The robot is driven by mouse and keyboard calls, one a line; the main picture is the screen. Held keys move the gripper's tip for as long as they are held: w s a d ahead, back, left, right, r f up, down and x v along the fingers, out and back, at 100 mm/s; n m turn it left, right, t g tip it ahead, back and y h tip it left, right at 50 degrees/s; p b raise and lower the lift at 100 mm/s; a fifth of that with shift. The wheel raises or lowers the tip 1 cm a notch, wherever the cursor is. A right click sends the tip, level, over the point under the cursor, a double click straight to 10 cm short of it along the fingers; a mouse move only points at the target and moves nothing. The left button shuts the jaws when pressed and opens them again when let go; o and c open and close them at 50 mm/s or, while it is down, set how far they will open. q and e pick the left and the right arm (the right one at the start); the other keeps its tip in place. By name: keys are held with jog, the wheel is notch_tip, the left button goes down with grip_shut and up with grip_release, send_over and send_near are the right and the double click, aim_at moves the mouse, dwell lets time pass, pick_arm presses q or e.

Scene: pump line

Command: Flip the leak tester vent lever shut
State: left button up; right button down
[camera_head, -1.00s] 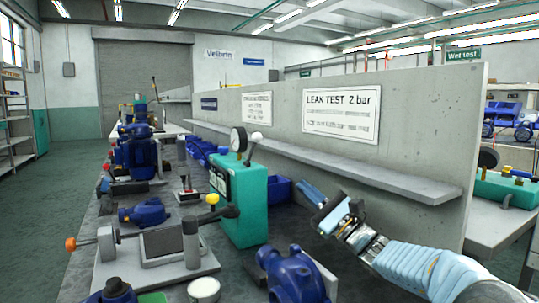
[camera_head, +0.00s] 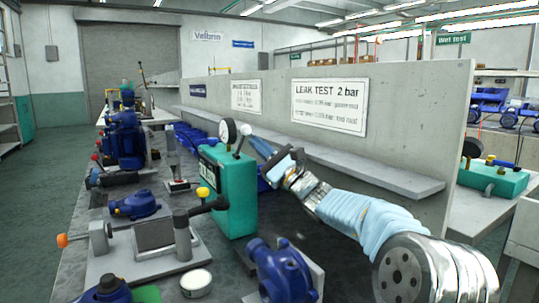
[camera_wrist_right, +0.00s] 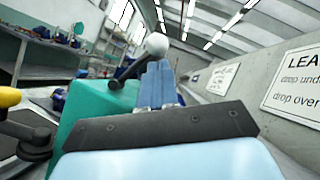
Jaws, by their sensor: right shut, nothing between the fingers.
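The leak tester is a teal box (camera_head: 236,190) standing on the bench, with a round gauge (camera_head: 228,131) on top. Its vent lever, a dark arm with a white ball (camera_head: 245,130), tilts up at the top; the ball also shows in the right wrist view (camera_wrist_right: 157,44). My right gripper (camera_head: 259,146) is shut and empty, just right of the lever in the head view. In the right wrist view its blue fingers (camera_wrist_right: 158,84) point at the ball and overlap the lever; I cannot tell whether they touch. My left gripper is out of view.
A yellow knob (camera_head: 203,192) on a black handle juts from the tester's front left. A clamp fixture (camera_head: 150,240) and blue pump parts (camera_head: 283,270) crowd the bench. A grey partition with a shelf (camera_head: 370,168) stands behind my right arm.

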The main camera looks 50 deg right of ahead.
jog(key=shift+a+r, duration=0.1)
jog(key=shift+r, duration=0.15)
jog(key=shift+w+a+r+n+g+y, duration=0.15)
jog(key=shift+r+n+g+y, duration=0.15)
jog(key=shift+n+y, duration=0.4)
jog(key=n, duration=0.1)
jog(key=n+y+b, duration=0.1)
jog(key=shift+a+r+n+g, duration=0.2)
jog(key=shift+n+g, duration=0.1)
jog(key=shift+g, duration=0.1)
jog(key=shift+a+r+b, duration=0.2)
jog(key=shift+a+b, duration=0.15)
jog(key=shift+b, duration=0.15)
jog(key=shift+w+a+r, duration=0.2)
jog(key=shift+a+r, duration=0.1)
jog(key=shift+a, duration=0.05)
jog(key=n, duration=0.1)
jog(key=n+g+y, duration=0.1)
jog(key=a+n+g, duration=0.1)
jog(key=shift+w+a+r+n+b, duration=0.1)
jog(key=shift+w+r+n+b, duration=0.1)
jog(key=shift+r+n+b, duration=0.15)
jog(key=shift+a, duration=0.25)
jog(key=shift+w+a, duration=0.1)
jog(key=shift+a, duration=0.05)
jog(key=shift+r, duration=0.1)
